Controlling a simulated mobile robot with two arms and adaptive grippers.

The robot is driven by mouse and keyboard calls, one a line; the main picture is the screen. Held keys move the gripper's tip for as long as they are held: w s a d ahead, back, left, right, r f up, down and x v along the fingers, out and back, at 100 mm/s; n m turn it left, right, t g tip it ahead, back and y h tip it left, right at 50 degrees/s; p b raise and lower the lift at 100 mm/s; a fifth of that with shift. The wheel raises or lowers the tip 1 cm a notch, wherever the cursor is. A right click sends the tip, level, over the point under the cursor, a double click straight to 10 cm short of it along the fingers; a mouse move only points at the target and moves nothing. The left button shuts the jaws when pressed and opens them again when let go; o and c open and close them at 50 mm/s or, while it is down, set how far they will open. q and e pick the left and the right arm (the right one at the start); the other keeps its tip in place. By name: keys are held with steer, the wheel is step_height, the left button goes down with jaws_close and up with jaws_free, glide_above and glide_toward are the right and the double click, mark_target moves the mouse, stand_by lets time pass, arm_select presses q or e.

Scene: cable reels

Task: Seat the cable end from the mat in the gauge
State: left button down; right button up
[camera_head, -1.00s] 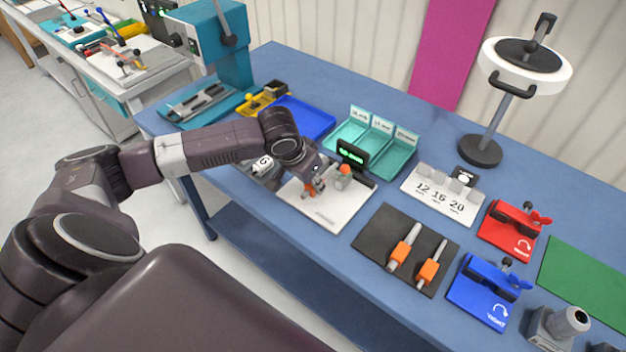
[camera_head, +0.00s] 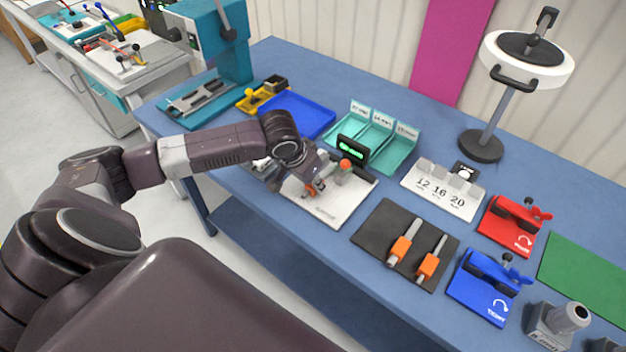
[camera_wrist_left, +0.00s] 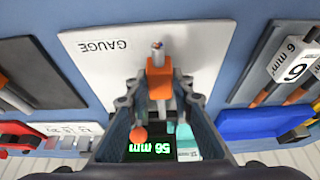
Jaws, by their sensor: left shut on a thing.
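My left gripper (camera_head: 316,186) is over the white gauge plate (camera_head: 325,212). In the left wrist view the gripper (camera_wrist_left: 158,92) is shut on a cable end with an orange collar (camera_wrist_left: 159,77) and a grey body. Its bare tip points towards the GAUGE lettering. The gauge has a dark display (camera_head: 352,149) with green digits, reading 56 mm in the wrist view, and an orange knob (camera_head: 345,164). I cannot tell whether the cable end touches the gauge. Two more orange-collared cable ends (camera_head: 402,246) (camera_head: 428,265) lie on the dark mat (camera_head: 375,235). My right gripper is not in view.
A teal sorting tray (camera_head: 401,157) and a blue tray (camera_head: 305,112) stand behind the gauge. A white numbered block (camera_head: 440,192), a red fixture (camera_head: 512,225) and a blue fixture (camera_head: 485,290) are to the right. A lamp (camera_head: 483,147) stands behind them.

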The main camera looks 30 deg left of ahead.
arm_select(q)
steer(key=c, duration=1.6)
jaws_free()
steer(key=v, duration=1.2)
